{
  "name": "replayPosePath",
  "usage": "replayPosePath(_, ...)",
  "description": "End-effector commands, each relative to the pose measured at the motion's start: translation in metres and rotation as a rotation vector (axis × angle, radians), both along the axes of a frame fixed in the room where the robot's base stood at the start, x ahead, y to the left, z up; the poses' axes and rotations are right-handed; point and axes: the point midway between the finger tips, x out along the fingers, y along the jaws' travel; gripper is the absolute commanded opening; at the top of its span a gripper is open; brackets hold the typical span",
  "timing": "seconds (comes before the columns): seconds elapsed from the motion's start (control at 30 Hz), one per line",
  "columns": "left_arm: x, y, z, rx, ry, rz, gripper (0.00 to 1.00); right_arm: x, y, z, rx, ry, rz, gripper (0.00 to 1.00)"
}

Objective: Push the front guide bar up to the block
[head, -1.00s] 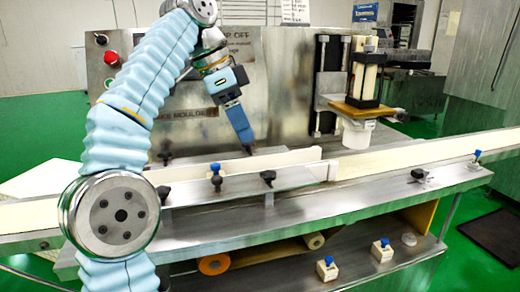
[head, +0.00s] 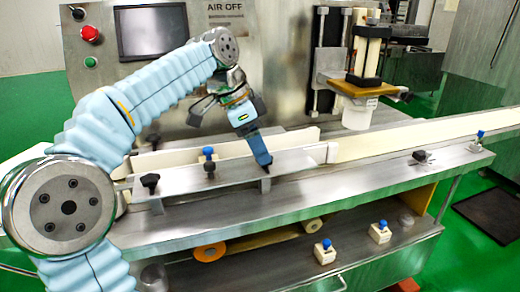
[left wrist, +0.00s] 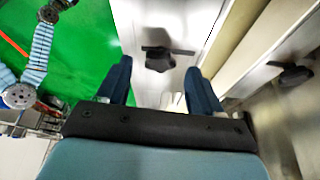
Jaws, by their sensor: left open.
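The front guide bar is a long metal plate (head: 225,172) along the near side of the belt, carrying a black knob (head: 150,182) at left and a blue-topped knob (head: 208,152). My left gripper (head: 267,165) points down at the bar's right end, over a black knob. In the left wrist view my left gripper (left wrist: 160,85) is open, with a black knob (left wrist: 160,60) ahead between its fingers. A small blue arm, with a dark end (left wrist: 58,8), shows at upper left; its jaws are too small to read.
A white back guide (head: 225,150) runs behind the bar. The belt (head: 400,137) continues to the right. A column with a white nozzle (head: 358,117) stands over it. Two small blue-topped boxes (head: 325,252) (head: 380,232) sit on the lower shelf.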

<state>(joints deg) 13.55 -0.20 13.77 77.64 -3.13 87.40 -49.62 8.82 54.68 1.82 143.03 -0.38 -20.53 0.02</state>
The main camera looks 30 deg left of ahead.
Motion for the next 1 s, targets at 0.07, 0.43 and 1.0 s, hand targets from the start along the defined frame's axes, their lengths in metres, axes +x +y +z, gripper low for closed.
replayPosePath(0.07, 0.0019, -0.0026, -0.0077, 0.0, 0.001, 0.0, 0.66, 0.0, 0.0001, 0.0006, 0.0, 0.0, 0.0, 0.66)
replayPosePath(0.43, 0.0041, -0.0047, -0.0149, 0.0, -0.001, -0.001, 0.66, 0.0, 0.0001, 0.0006, 0.0, 0.0, 0.0, 0.66)
replayPosePath(1.0, 0.0041, -0.0045, -0.0147, 0.0, 0.0, 0.0, 0.0, 0.0, 0.0001, 0.0007, 0.0, 0.0, 0.0, 0.66)
